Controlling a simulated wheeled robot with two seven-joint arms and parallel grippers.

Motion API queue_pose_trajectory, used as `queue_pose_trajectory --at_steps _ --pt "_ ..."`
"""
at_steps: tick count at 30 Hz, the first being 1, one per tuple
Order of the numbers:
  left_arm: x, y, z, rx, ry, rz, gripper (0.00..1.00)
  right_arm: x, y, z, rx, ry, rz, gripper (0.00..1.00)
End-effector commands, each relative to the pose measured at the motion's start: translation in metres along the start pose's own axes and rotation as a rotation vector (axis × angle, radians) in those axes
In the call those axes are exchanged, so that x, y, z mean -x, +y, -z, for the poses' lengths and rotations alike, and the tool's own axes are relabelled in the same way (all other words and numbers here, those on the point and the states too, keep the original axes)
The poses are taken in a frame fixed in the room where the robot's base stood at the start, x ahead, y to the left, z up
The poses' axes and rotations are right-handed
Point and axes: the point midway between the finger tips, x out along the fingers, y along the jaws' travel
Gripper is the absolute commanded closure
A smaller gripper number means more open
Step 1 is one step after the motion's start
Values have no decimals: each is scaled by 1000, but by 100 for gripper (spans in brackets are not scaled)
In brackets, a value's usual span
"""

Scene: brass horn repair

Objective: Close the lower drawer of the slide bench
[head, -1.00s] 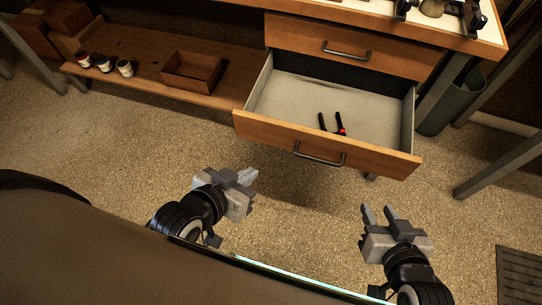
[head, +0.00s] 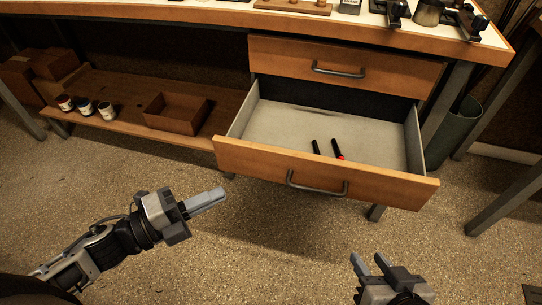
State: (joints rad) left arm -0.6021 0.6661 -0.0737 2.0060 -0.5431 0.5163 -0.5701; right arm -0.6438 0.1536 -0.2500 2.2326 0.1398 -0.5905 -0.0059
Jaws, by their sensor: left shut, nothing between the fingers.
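The lower drawer (head: 325,174) of the slide bench (head: 377,25) is pulled well out, with its wooden front and grey bar handle (head: 316,184) facing me. A tool with black and red grips (head: 333,150) lies inside it. The upper drawer (head: 340,69) is shut. My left gripper (head: 222,194) is shut and empty, in front of the drawer front's left part and apart from it, fingers pointing right. My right gripper (head: 368,259) is at the bottom of the view, below the drawer front and apart from it, its fingers parted with nothing seen between them.
A low wooden shelf (head: 110,118) at left holds an open brown box (head: 177,113) and several small jars (head: 84,106). A grey-green bin (head: 454,132) stands right of the drawer, by the bench legs. The floor before the drawer is clear.

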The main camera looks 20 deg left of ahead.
Motion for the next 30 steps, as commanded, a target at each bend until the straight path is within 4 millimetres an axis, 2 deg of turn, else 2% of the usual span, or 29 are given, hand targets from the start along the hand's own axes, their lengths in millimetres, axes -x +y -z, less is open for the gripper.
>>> queue_pose_trajectory --at_steps 5,18,23,30 --pt "-15 0 1 -23 17 4 100 -2 -1 -2 0 -4 4 64" --pt "-104 -2 1 -20 14 4 100 -2 0 -2 0 -6 4 64" --pt "-119 0 -17 -19 11 1 100 -4 0 -6 -1 -11 6 64" --pt "-128 0 -26 -15 12 1 100 -5 0 -7 -2 -15 7 64"
